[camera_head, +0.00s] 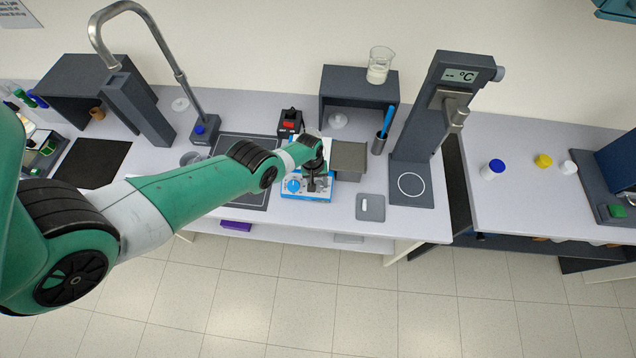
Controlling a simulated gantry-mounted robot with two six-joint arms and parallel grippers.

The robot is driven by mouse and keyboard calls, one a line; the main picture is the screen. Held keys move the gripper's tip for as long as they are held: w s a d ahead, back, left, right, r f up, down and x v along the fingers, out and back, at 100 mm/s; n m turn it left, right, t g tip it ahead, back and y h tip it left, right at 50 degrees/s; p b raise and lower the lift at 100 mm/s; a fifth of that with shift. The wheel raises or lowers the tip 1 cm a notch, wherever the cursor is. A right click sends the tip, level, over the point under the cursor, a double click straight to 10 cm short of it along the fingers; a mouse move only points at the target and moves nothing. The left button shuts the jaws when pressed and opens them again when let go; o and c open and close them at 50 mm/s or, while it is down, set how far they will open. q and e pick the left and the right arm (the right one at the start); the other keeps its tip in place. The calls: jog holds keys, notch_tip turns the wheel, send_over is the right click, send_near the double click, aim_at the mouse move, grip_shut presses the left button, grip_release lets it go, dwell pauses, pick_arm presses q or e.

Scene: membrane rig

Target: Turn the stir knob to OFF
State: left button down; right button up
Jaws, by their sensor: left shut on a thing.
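A blue and white stirrer (293,195) stands near the front edge of the bench, partly covered by my left arm. One round blue knob (293,186) shows on the left of its front. My left gripper (318,188) points down at the right part of the front and is shut on what appears to be the stir knob. The fingers hide that knob, so its setting cannot be read. My right gripper is not in view.
A grey open box (349,158) stands right of the stirrer. A red-switched black box (290,122) is behind it. A tall stand with a °C display (416,130) rises farther right. A grey plate (370,207) lies near the front edge. A curved tap (160,45) stands left.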

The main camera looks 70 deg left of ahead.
pick_arm(q)
jog(key=shift+n, duration=0.3)
jog(key=shift+s+n+t+p, duration=0.2)
jog(key=shift+n+t+p, duration=0.6)
jog(key=shift+n+p, duration=0.2)
jog(key=shift+s+n+t+p, duration=0.1)
jog(key=shift+n+t+p, duration=0.25)
jog(key=shift+n+t, duration=0.35)
jog(key=n+t, duration=0.1)
jog(key=n, duration=0.1)
jog(key=shift+s+f+n, duration=0.1)
jog(key=shift+n, duration=0.2)
jog(key=n+t, duration=0.1)
jog(key=n, duration=0.1)
jog(key=n+t, duration=0.1)
jog(key=n, duration=0.1)
jog(key=shift+s+d+f+t+y, duration=0.15)
jog(key=shift+f+t+y, duration=0.15)
jog(key=shift+y, duration=0.1)
jog(key=n+t+y+b, duration=0.1)
jog(key=n, duration=0.1)
jog(key=n+t+y, duration=0.1)
jog(key=n, duration=0.2)
jog(key=shift+d+n+y+b, duration=0.1)
jog(key=shift+n+y+b, duration=0.2)
jog(key=shift+b, duration=0.1)
